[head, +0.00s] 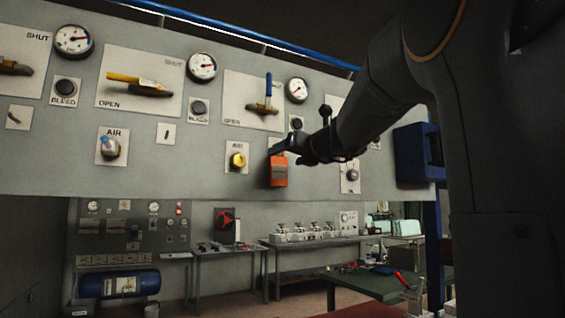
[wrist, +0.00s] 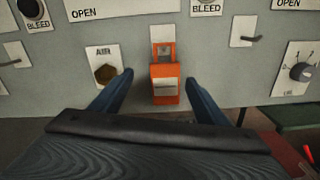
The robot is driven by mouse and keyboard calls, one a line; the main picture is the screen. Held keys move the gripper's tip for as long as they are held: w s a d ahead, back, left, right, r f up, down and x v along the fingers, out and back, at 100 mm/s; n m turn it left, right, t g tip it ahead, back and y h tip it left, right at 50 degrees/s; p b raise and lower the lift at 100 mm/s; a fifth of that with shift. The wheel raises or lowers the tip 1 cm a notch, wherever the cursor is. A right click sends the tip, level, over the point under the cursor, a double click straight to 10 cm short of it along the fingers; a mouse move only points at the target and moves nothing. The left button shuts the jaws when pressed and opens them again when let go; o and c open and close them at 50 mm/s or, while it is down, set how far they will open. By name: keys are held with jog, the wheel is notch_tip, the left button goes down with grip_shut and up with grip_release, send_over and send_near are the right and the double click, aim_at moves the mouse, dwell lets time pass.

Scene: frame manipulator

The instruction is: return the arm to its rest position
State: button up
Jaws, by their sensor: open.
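My arm (head: 385,95) reaches in from the right in the head view toward the grey panel. My gripper (head: 280,148) is in front of the panel's lower part. In the wrist view my gripper (wrist: 158,90) has its two dark blue fingers spread wide. An orange padlock-like block (wrist: 165,85) hangs on the panel and shows between the fingers, with no finger seen touching it. In the head view the orange block (head: 278,170) shows just below the gripper; the gripper hides its upper part.
The panel (head: 210,165) carries valve levers, including a yellow-handled lever (head: 138,82) and a blue-handled lever (head: 266,95), with gauges and knobs. A blue box (head: 412,152) sits at its right end, close to my arm. A green table (head: 385,285) stands below right.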

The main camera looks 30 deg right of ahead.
jog(key=s+a+f+n+g+y, duration=0.15)
jog(key=a+f+n+g, duration=0.35)
jog(key=f, duration=0.8)
jog(key=s+a+f+n+g, duration=0.15)
jog(key=a+f+n, duration=0.4)
jog(key=f, duration=0.75)
jog(key=s+a+f+n+g, duration=0.3)
jog(key=f+n, duration=0.4)
jog(key=f, duration=0.6)
jog(key=s+a+f+n+g+h, duration=0.1)
jog(key=s+a+f+n+g, duration=0.1)
jog(key=s+f+n, duration=0.8)
jog(key=s+a+f+n+g+h, duration=0.1)
jog(key=s+a+f+n+g, duration=0.2)
jog(key=s+f+n, duration=0.7)
jog(key=s+f+g, duration=0.2)
jog(key=s+f, duration=0.1)
jog(key=f, duration=0.1)
jog(key=shift+a+f+n, duration=0.2)
jog(key=shift+f+n, duration=0.1)
jog(key=shift+n, duration=0.05)
jog(key=shift+g, duration=0.25)
